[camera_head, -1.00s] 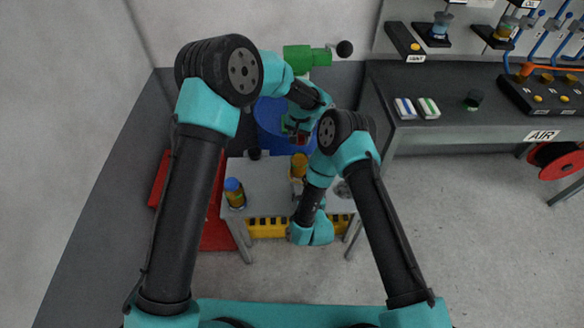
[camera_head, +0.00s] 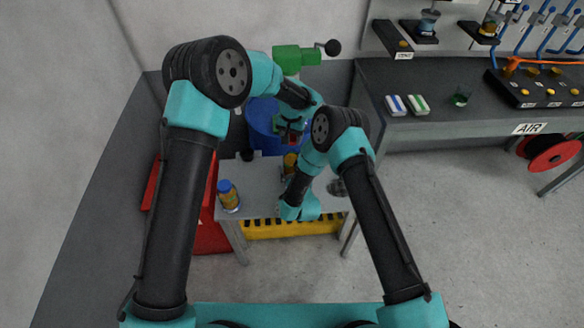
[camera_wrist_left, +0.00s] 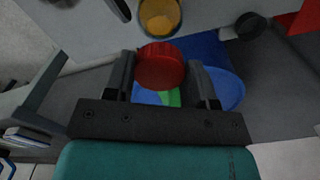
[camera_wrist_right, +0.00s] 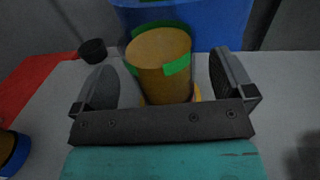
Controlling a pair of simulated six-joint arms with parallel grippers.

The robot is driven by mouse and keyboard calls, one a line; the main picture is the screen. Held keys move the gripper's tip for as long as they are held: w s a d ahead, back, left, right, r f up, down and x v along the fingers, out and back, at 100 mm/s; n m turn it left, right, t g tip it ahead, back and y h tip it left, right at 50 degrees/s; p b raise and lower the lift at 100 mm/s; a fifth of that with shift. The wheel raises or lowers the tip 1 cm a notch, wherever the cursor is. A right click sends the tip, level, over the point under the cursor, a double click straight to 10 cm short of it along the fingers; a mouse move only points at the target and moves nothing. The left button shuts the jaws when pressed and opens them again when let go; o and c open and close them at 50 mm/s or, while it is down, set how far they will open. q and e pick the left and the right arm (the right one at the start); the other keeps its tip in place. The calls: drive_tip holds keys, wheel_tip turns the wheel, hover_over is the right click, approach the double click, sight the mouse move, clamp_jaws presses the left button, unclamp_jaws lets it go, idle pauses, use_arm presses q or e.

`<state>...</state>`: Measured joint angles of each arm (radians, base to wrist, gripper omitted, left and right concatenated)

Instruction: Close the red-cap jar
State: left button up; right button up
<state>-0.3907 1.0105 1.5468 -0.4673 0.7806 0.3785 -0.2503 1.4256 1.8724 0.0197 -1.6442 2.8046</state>
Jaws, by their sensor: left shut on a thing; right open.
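The red cap (camera_wrist_left: 160,66) is held between the two fingers of my left gripper (camera_wrist_left: 162,85). In the head view the cap (camera_head: 293,139) is above and beyond the small table, partly covered by the arms. The open jar (camera_wrist_right: 160,62), with yellow-brown contents and green marks around its top, stands upright between the fingers of my right gripper (camera_wrist_right: 168,88). Those fingers are open, with a gap showing on each side of the jar. The jar also shows in the left wrist view (camera_wrist_left: 160,18), apart from the cap. In the head view my right arm partly hides it.
A blue-capped jar (camera_head: 228,196) stands at the table's left side. A small black object (camera_head: 247,155) lies at the table's back edge. A blue drum (camera_head: 262,122) stands behind the table (camera_head: 262,184). A workbench (camera_head: 440,132) is at the right.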

sight(292, 154)
drive_tip(key=shift+x, duration=1.7)
drive_tip(key=shift+c, duration=0.5)
drive_tip(key=c, duration=1.2)
use_arm(q)
drive_tip(key=shift+f, duration=2.5)
drive_tip(key=shift+f, duration=0.9)
drive_tip(key=shift+f, duration=0.55)
